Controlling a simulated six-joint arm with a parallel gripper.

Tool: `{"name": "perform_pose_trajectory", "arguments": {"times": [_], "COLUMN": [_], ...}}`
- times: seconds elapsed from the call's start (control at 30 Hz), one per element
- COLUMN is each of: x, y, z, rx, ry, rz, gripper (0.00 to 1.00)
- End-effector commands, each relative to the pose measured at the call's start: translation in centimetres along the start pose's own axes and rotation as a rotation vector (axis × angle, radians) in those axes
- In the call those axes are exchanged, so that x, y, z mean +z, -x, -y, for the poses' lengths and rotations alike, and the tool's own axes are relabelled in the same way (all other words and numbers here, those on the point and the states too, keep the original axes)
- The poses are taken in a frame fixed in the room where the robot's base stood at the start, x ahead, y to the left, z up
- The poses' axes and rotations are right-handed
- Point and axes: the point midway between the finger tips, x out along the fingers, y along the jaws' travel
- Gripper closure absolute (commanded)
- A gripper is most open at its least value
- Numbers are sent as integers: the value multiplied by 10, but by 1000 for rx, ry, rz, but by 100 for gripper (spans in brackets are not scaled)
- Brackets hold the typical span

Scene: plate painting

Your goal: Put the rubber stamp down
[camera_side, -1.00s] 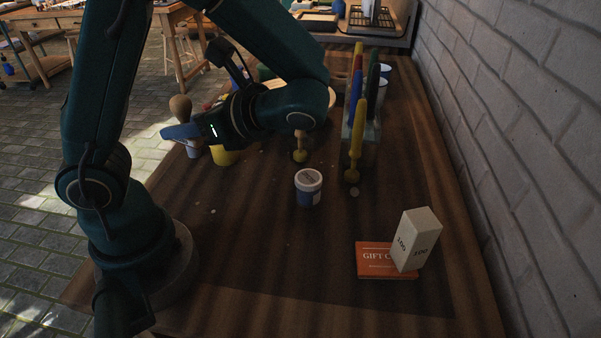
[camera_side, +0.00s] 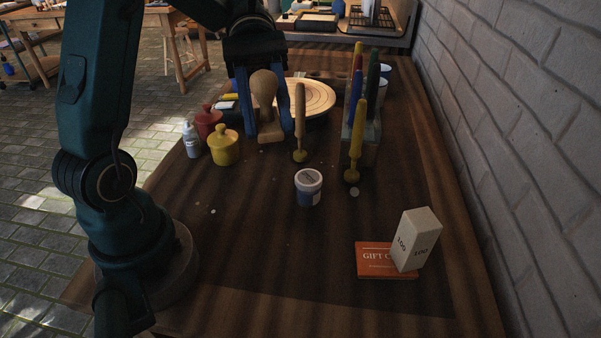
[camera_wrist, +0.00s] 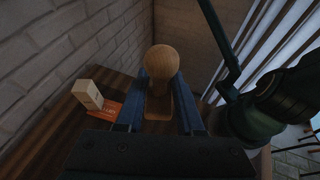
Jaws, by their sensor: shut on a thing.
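The rubber stamp has a round wooden knob handle (camera_side: 264,88) and a block-like wooden base (camera_side: 270,132). It stands upright between the two blue fingers of my gripper (camera_side: 268,127), which is shut on it. The stamp's base is low over the table, in front of a round wooden disc. Whether its underside touches the table I cannot tell. In the wrist view the knob of the stamp (camera_wrist: 161,62) faces the camera, and the blue fingers of my gripper (camera_wrist: 159,118) sit on both sides of its base.
A yellow pot (camera_side: 224,149), a red pot (camera_side: 207,121) and a white bottle (camera_side: 191,140) stand left of the stamp. A wooden-handled tool (camera_side: 299,127) stands close right. The front-left table is clear.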

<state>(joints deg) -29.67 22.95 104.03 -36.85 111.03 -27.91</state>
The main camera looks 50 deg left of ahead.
Motion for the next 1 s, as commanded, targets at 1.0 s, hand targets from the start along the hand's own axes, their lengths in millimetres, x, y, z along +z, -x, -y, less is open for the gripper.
{"name": "perform_pose_trajectory", "arguments": {"times": [1.0], "x": [-110], "y": [-113], "z": [-3], "rx": [13], "ry": [15], "rz": [5], "gripper": [100]}}
